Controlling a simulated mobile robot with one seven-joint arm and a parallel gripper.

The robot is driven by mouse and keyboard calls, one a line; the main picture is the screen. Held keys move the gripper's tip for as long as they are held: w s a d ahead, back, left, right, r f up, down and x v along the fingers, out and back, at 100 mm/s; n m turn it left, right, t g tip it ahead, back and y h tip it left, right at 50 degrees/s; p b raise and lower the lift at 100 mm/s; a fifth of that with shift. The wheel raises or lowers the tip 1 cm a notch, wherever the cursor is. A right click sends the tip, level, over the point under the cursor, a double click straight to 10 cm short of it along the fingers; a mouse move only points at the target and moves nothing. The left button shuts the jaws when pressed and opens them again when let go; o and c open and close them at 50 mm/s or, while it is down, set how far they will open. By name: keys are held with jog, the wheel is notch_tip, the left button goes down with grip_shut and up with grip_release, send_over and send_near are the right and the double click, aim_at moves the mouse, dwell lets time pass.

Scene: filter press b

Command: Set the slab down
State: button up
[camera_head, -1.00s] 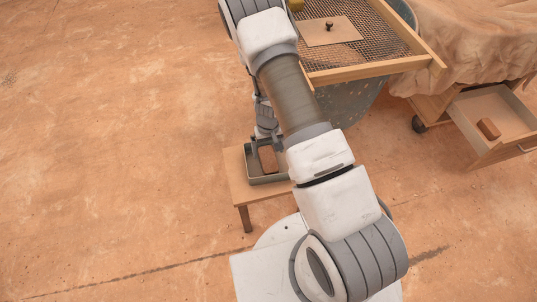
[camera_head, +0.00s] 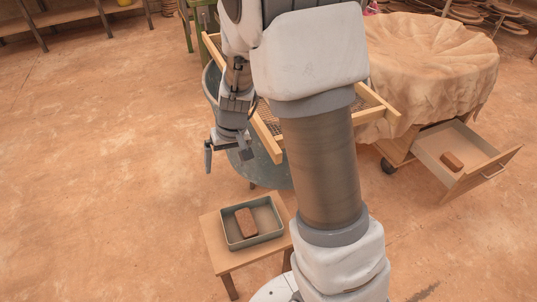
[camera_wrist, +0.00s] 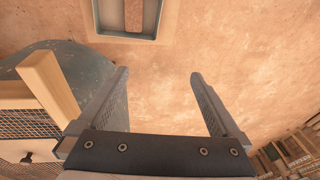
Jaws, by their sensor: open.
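A reddish-brown slab (camera_head: 246,222) lies in a shallow grey-green tray (camera_head: 282,233) on a small wooden stool (camera_head: 214,247). In the wrist view, the slab (camera_wrist: 134,14) and the tray (camera_wrist: 118,38) are cut off by the top edge. My gripper (camera_head: 227,160) is open and empty, above and apart from the tray, near the blue-grey tub. Its two fingers (camera_wrist: 159,75) stand wide apart in the wrist view with only floor between them. A similar brown slab (camera_head: 452,162) lies in the open drawer (camera_head: 432,148) at the right.
A blue-grey tub (camera_head: 262,172) carries a wood-framed mesh screen (camera_head: 265,139) close beside my gripper. A cloth-covered cart (camera_head: 440,60) stands at the right with its drawer pulled out. The floor at the left is clear.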

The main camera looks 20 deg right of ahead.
jog(key=s+r+t, duration=0.1)
jog(key=s+r, duration=0.4)
jog(key=r, duration=0.3)
jog(key=s+r+t, duration=0.1)
jog(key=s+r, duration=0.4)
jog(key=r, duration=0.3)
jog(key=s+d+r+t+h, duration=0.1)
jog(key=s+d+r, duration=0.2)
jog(key=s, duration=0.7)
jog(key=shift+s+d+r+t+h, duration=0.2)
jog(key=shift+r+t+h, duration=0.15)
jog(key=shift+r, duration=0.6)
notch_tip(320, 180, up, 14)
jog(key=p, duration=1.4)
